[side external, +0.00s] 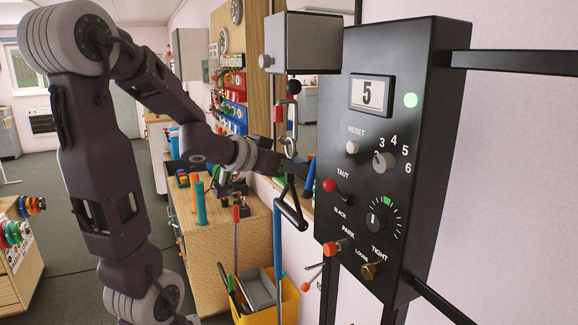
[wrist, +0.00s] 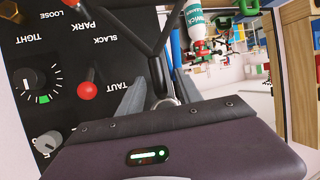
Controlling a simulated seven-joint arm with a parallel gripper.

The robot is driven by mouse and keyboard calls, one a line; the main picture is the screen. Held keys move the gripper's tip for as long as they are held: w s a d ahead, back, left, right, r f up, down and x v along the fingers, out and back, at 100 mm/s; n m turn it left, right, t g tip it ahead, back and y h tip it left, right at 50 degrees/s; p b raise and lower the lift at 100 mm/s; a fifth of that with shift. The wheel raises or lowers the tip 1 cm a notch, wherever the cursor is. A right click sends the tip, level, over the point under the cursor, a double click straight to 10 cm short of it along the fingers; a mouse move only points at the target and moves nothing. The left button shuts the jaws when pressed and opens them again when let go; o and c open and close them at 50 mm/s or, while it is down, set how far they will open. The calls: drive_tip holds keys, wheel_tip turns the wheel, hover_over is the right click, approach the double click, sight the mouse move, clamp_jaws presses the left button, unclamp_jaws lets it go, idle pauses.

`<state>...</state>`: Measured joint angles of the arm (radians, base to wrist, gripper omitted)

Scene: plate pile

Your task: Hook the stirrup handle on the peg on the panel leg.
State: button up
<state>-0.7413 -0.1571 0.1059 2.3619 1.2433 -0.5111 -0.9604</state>
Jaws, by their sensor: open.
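The stirrup handle (side external: 291,206), a black triangular loop, hangs under the grey box at the panel's left. In the wrist view its dark bars (wrist: 150,38) show beyond the fingers, with a metal fitting between them. My gripper (side external: 293,167) is at the handle's upper end. Its fingers (wrist: 158,96) are apart on either side of the fitting; contact is unclear. The black panel leg (side external: 328,292) runs down below the panel.
The black control panel (side external: 375,235) stands close right of my gripper, its red-knobbed lever (side external: 330,185) protruding by TAUT. The grey box (side external: 306,42) is above. A yellow bin (side external: 262,310) with tools stands below; a wooden cabinet (side external: 225,235) is behind.

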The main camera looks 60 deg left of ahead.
clamp_jaws()
idle(1.4)
